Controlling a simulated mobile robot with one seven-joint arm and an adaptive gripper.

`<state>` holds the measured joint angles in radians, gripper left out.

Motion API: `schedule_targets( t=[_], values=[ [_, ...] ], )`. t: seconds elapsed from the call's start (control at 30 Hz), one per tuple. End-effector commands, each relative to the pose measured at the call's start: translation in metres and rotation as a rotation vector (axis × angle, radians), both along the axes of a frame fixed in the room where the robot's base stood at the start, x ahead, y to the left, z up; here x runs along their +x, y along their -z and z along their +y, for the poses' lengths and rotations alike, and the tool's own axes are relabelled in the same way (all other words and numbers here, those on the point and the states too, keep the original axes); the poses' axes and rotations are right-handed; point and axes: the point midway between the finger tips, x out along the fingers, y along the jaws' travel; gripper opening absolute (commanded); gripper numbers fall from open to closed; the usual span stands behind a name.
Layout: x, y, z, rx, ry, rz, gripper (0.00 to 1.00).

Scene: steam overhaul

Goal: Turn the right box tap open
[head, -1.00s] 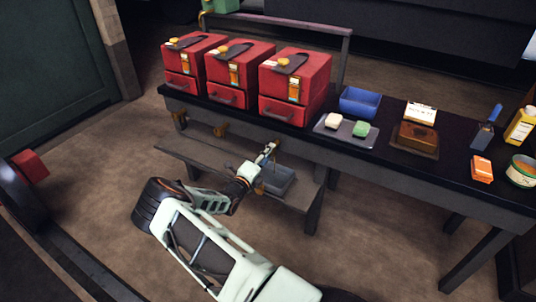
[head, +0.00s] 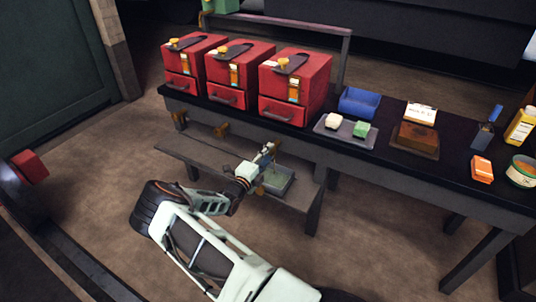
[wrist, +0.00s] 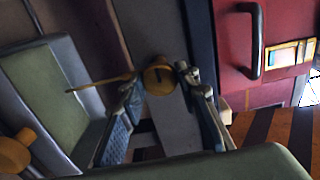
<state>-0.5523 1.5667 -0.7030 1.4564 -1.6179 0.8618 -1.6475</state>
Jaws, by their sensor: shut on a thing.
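The right red box (head: 295,85) stands on the dark bench, its drawer shut. Its brass tap (wrist: 158,78) sits under the bench edge. My gripper (head: 268,152) reaches it from the front, and in the wrist view its two fingers (wrist: 160,84) stand on either side of the tap, closed on its handle. The fingers hide part of the handle. A thin yellowish stream (wrist: 98,81) runs from the tap towards the tray. The grey tray (head: 290,187) below on the low shelf shows a greenish inside.
Two more brass taps (head: 220,130) (head: 179,119) hang under the other red boxes (head: 238,72). A low shelf (head: 200,158) runs beneath the bench. A blue bin (head: 359,102) and a small tray with two blocks stand right of the boxes.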

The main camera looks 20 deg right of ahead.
Motion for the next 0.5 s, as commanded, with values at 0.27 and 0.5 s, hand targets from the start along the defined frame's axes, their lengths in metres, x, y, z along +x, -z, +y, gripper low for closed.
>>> schedule_targets(
  t=[0.27,0.5],
  values=[
    [-0.0005,0.0006,-0.0002,0.001,0.001,0.001,0.47],
    [-0.0018,0.0003,0.0026,0.001,0.000,0.000,0.47]
  ],
)
